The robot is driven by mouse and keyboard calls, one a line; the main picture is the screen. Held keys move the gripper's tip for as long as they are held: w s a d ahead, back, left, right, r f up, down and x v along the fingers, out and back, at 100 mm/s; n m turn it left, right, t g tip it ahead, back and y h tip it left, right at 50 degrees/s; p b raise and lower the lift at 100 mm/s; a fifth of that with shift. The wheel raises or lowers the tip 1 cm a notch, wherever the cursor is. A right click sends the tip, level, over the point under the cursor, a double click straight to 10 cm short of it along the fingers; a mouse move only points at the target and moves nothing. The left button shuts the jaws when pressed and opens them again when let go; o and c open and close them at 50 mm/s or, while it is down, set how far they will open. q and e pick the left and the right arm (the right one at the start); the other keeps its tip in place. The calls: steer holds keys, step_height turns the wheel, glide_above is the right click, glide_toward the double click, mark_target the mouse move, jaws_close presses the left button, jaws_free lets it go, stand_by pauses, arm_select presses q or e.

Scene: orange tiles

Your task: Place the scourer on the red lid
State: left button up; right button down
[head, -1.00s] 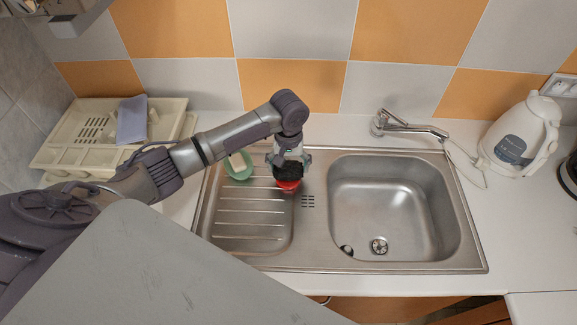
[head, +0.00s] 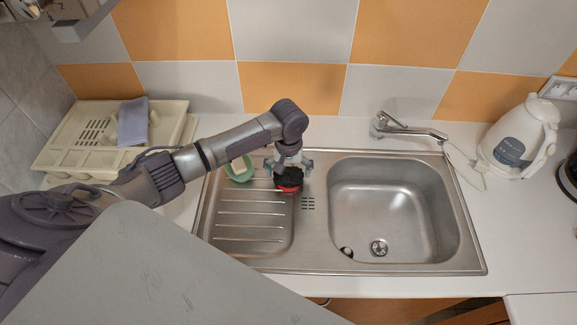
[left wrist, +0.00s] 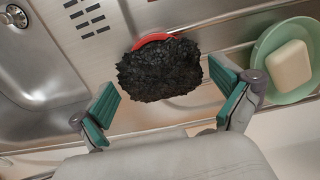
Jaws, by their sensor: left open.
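The scourer (left wrist: 160,70) is a dark, rough pad; in the left wrist view it lies between my open fingers with a gap on each side. It also shows in the head view (head: 290,175). The red lid (left wrist: 154,39) is mostly hidden under the scourer, with only a red rim showing; its front edge shows in the head view (head: 289,188). My left gripper (head: 289,165) is open just above the scourer, and its fingertips also show in the left wrist view (left wrist: 165,100). My right gripper is not in view.
A green dish (head: 239,170) with a pale soap bar (left wrist: 289,66) stands close beside the gripper. The sink basin (head: 390,205) lies to the right, with a faucet (head: 405,128) behind it. A white kettle (head: 520,137) stands far right; a beige rack (head: 75,160) is at left.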

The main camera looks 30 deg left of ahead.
mark_target(289, 174)
arm_select(q)
step_height(289, 174, up, 12)
steer(key=b, duration=0.2)
steer(key=shift+r, duration=0.15)
stand_by(0.5)
